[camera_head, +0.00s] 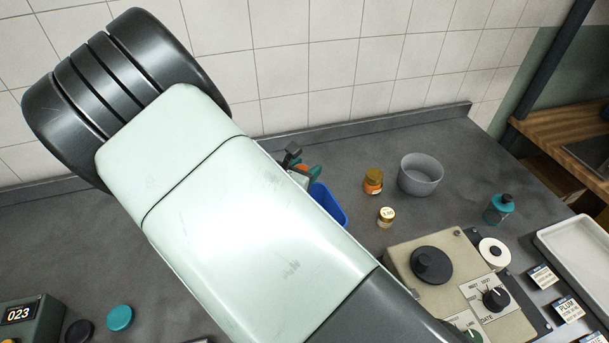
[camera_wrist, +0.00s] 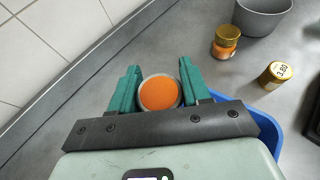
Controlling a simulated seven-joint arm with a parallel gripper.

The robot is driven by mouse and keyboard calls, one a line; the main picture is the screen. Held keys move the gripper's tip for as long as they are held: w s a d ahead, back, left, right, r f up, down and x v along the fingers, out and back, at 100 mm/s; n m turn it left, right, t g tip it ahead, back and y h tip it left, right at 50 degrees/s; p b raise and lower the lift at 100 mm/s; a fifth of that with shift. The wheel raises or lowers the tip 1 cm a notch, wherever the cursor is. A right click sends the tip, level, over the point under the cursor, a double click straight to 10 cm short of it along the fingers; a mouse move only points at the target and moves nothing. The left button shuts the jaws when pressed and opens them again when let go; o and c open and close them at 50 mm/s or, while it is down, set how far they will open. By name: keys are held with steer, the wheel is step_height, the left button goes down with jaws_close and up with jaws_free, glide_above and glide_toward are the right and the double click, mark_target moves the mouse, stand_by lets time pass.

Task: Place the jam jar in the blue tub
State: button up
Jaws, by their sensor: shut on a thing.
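My gripper (camera_wrist: 160,66) is shut on a round jar with an orange top (camera_wrist: 160,93), which appears to be the jam jar. In the wrist view it sits between the two teal fingers, seen from above; its side and label are hidden. In the head view my gripper (camera_head: 303,171) is mostly behind my arm, with a bit of orange showing. The blue tub (camera_head: 327,204) is partly hidden by my arm. In the wrist view the tub (camera_wrist: 268,130) shows below and right of the held jar, partly covered by my gripper. The jar is outside the visible part of the tub.
A gold-lidded orange jar (camera_head: 373,182), a small gold-lidded jar with a price label (camera_head: 386,217) and a grey bowl (camera_head: 420,176) stand right of the tub. A beige dial box (camera_head: 440,262) and a teal bottle (camera_head: 498,209) are farther right. A tiled wall rises behind.

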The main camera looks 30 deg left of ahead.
steer(key=shift+f, duration=1)
steer(key=shift+f, duration=0.1)
steer(key=shift+f, duration=0.4)
steer(key=o, duration=1.1)
steer(key=shift+r, duration=0.1)
steer(key=shift+r, duration=0.25)
steer(key=v, duration=1.2)
steer(key=shift+r, duration=0.2)
